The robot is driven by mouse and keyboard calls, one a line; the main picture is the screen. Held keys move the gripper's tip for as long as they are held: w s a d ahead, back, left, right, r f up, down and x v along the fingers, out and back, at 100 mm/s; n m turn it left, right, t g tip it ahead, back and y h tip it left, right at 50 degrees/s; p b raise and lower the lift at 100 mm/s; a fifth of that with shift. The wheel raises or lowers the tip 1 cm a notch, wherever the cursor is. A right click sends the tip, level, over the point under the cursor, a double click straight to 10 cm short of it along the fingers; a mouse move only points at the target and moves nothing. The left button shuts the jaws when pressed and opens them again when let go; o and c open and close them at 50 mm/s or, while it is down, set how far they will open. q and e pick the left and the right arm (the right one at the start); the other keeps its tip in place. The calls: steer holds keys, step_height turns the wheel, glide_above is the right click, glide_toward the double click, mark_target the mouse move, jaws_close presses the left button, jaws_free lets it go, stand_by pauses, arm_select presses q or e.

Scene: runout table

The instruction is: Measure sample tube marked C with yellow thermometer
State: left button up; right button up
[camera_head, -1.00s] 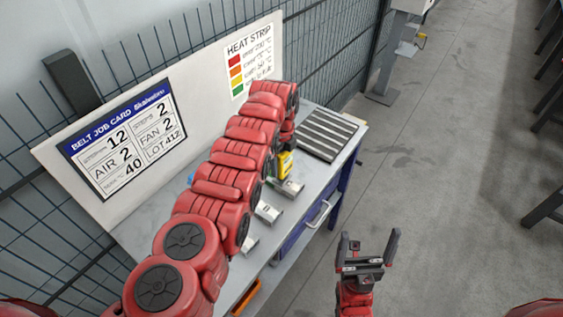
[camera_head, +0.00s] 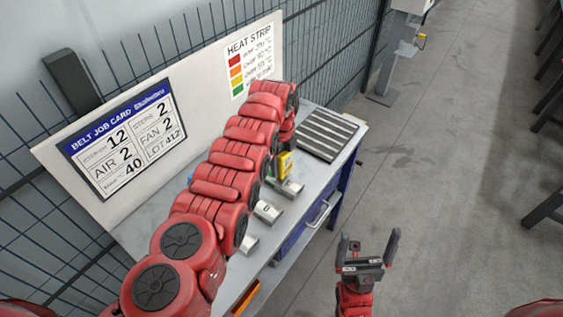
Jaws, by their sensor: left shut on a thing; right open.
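The yellow thermometer (camera_head: 286,163) is upright at the far end of my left arm. My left gripper (camera_head: 283,150), mostly hidden by its red arm, is shut on it. The thermometer's lower end is at or just above the farthest grey sample tube (camera_head: 291,188); I cannot tell whether they touch. A middle sample tube (camera_head: 268,212) and a nearer sample tube (camera_head: 249,245) lie in a row along the front of the table, partly covered by the arm. Their letters are too small to read surely. My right gripper (camera_head: 366,255) is open and empty, out over the floor.
The table (camera_head: 325,182) has a black-striped rack (camera_head: 326,134) at its far end. A white backboard with a job card (camera_head: 122,138) and a heat strip chart (camera_head: 249,62) stands behind. A drawer handle (camera_head: 319,214) juts from the front.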

mark_target(284, 159)
stand_by(0.3)
arm_select(q)
step_height(284, 159, up, 2)
steer(key=shift+r+p, duration=0.1)
steer(key=shift+p, duration=1)
steer(key=shift+r+p, duration=0.95)
steer(key=shift+r, duration=1.45)
